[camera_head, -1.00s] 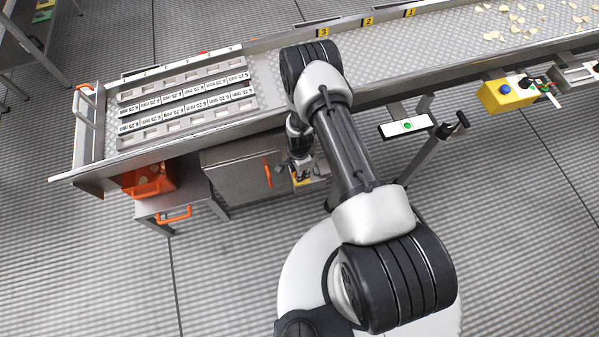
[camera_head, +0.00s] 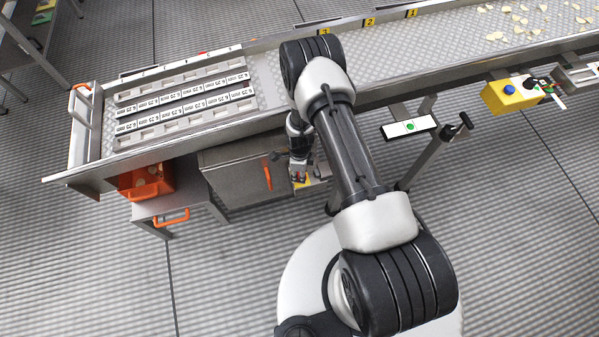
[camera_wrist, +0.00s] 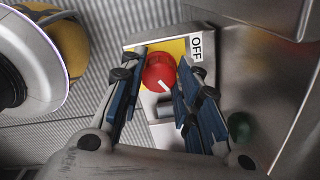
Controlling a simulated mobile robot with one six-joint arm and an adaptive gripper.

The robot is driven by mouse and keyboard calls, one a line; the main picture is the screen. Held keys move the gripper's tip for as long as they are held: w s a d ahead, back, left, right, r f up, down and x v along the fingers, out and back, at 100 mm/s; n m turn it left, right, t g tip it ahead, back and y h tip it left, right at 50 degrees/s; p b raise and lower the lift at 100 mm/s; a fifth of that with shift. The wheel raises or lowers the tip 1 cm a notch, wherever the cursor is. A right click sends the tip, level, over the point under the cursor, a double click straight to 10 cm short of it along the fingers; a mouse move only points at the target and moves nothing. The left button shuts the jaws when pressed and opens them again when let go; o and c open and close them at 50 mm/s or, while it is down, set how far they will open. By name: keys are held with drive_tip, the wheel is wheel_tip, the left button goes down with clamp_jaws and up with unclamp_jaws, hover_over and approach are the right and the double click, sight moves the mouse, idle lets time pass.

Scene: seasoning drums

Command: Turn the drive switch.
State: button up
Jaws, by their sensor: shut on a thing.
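The drive switch is a round red knob (camera_wrist: 159,73) with a white pointer line, on a yellow plate (camera_wrist: 172,47) in the wrist view. The pointer slants toward the lower right, away from the white OFF label (camera_wrist: 197,47) at the plate's upper right. My gripper (camera_wrist: 162,62) has its blue-grey fingers on either side of the knob and is shut on it. In the head view my arm hides the knob; the yellow of the switch box (camera_head: 300,182) shows below the conveyor, beside my gripper.
A steel cabinet (camera_head: 235,178) with an orange handle stands left of the switch, and an orange bin (camera_head: 145,182) beyond it. The conveyor (camera_head: 385,72) runs above. A panel with a green button (camera_head: 410,127) and a yellow box with a blue button (camera_head: 505,95) are to the right.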

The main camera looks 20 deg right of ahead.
idle(0.4)
drive_tip(key=o, duration=1.1)
drive_tip(key=shift+c, duration=0.2)
wheel_tip(320, 180, up, 12)
